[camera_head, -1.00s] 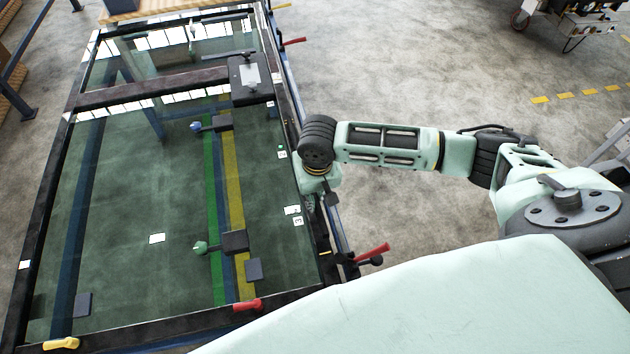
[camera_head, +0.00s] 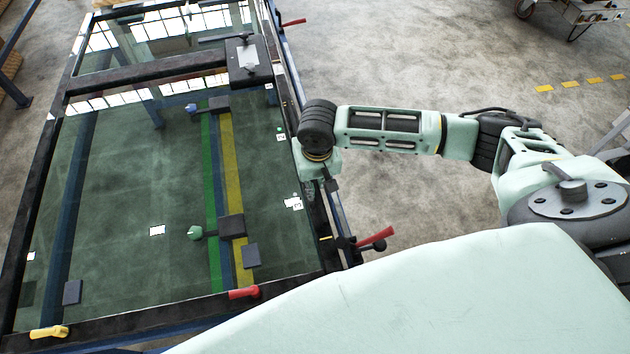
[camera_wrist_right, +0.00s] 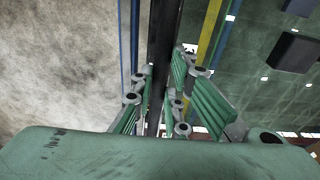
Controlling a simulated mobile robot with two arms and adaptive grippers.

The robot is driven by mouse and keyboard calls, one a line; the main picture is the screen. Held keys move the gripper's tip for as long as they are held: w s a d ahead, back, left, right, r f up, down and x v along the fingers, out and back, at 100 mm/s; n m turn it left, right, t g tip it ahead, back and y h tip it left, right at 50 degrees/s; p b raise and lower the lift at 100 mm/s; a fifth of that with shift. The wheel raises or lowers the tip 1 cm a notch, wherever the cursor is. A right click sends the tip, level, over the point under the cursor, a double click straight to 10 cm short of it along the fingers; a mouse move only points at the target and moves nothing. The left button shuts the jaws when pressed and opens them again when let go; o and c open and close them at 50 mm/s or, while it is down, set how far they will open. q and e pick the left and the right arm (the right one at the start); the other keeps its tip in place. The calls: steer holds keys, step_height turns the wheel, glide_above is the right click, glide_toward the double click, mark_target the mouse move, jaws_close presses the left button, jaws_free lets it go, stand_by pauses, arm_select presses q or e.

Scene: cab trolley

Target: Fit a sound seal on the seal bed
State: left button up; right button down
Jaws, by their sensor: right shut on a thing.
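My right gripper (camera_head: 326,190) is at the right-hand dark frame edge of the glass-topped trolley. In the right wrist view its green ribbed fingers (camera_wrist_right: 168,98) stand either side of a long dark strip (camera_wrist_right: 162,45) and are shut on it. I cannot tell whether this strip is a loose seal or part of the frame. The seal bed cannot be told apart surely from the dark frame (camera_head: 150,80). The seal's condition cannot be read. My left gripper is not in view.
Under or on the glass lie green and yellow stripes (camera_head: 230,165) and dark blocks (camera_head: 231,227). A red lever (camera_head: 376,238) sticks out at the right edge; red (camera_head: 244,293) and yellow (camera_head: 49,332) handles sit along the near edge.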

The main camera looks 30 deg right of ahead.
mark_target(316, 189)
steer(key=shift+f+b, duration=1.25)
steer(key=shift+b, duration=0.2)
steer(key=shift+f, duration=1.05)
steer(key=c, duration=1.6)
jaws_free()
steer(key=shift+c, duration=0.2)
steer(key=shift+r, duration=0.2)
steer(key=r, duration=0.3)
steer(key=s+r, duration=0.1)
steer(key=r, duration=0.7)
steer(key=shift+s+a+r, duration=0.2)
steer(key=shift+r, duration=0.05)
